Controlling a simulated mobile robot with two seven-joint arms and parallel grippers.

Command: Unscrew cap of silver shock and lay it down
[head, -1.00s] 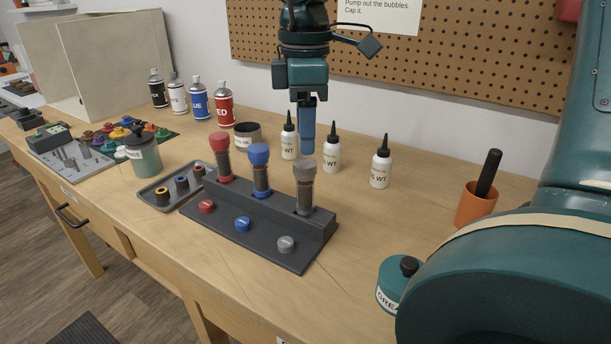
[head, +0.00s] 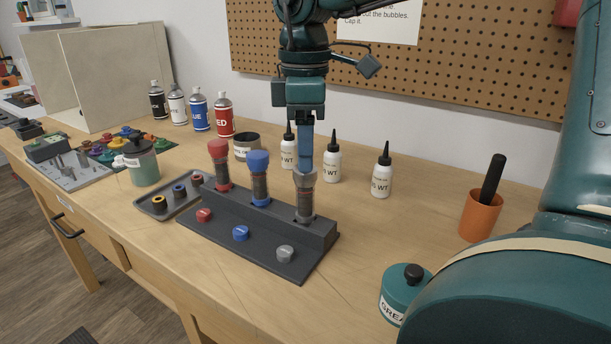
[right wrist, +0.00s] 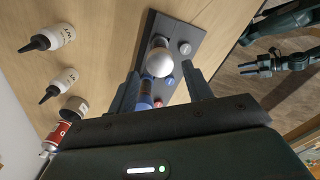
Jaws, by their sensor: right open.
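The silver shock (head: 305,205) stands upright in the dark rack (head: 250,225), at the right of the red shock (head: 220,165) and the blue shock (head: 259,178). Its pale grey cap (head: 306,179) is on top. My right gripper (head: 305,168) points down over it, with its tips at about cap height. In the right wrist view the round cap (right wrist: 159,63) shows between the spread fingers (right wrist: 163,88), with gaps on both sides. What looks like my left gripper (right wrist: 262,66) shows at the right of that view, too small to read.
On the rack's low front lie red (head: 204,215), blue (head: 240,233) and grey (head: 285,254) round pieces. White bottles (head: 332,160) stand behind the rack. A small tray (head: 165,203) is at its left. An orange cup (head: 480,215) and grease tub (head: 405,292) are right; bare table lies between.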

